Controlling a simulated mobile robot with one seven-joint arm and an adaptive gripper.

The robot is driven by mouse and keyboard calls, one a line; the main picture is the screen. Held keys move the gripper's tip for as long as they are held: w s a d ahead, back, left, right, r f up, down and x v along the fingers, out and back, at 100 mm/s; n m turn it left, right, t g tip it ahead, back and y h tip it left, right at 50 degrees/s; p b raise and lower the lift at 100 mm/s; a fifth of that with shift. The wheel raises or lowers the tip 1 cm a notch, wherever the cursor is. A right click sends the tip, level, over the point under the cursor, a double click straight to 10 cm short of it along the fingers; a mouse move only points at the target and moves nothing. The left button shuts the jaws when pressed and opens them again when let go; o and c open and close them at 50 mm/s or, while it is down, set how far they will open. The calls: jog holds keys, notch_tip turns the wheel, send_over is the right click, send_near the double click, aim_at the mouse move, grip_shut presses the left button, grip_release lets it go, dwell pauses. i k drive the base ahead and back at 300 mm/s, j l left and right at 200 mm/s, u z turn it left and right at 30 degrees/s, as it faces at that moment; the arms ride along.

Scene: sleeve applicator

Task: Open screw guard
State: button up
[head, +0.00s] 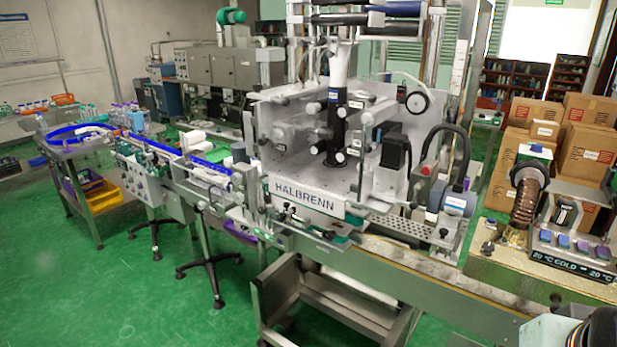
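The white sleeve machine marked HALBRENN (318,199) stands in the middle of the head view. A conveyor (213,172) with blue side rails and white items on it runs into the machine from the left. Metal brackets and rods (240,190) crowd the place where the conveyor meets the machine. I cannot pick out the screw guard clearly there, nor tell whether it is open or shut. A pale and black shape at the bottom right corner looks like part of my arm. My gripper's fingers are not in view.
A gold-topped bench (488,262) with a copper-coloured coiled hose (524,202) and a small panel (574,246) stands at the right. Cardboard boxes (590,140) are stacked behind it. Green floor (110,290) is clear at the front left.

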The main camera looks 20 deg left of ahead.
aim_at(211, 202)
jog(key=j+u, duration=0.1)
jog(key=u, duration=1.55)
jog(key=i+j, duration=0.15)
jog(key=i, duration=0.3)
jog(key=i+j+z, duration=0.1)
jog(key=i, duration=0.35)
jog(key=i+j, duration=0.2)
jog(key=i, duration=0.3)
jog(key=i+j, duration=0.2)
jog(key=i, duration=0.25)
jog(key=i+j+z, duration=0.1)
jog(key=i, duration=0.35)
jog(key=i+j, duration=0.3)
jog(key=i, duration=0.15)
jog(key=k, duration=0.1)
jog(key=i+j+z, duration=0.15)
jog(key=i, duration=0.3)
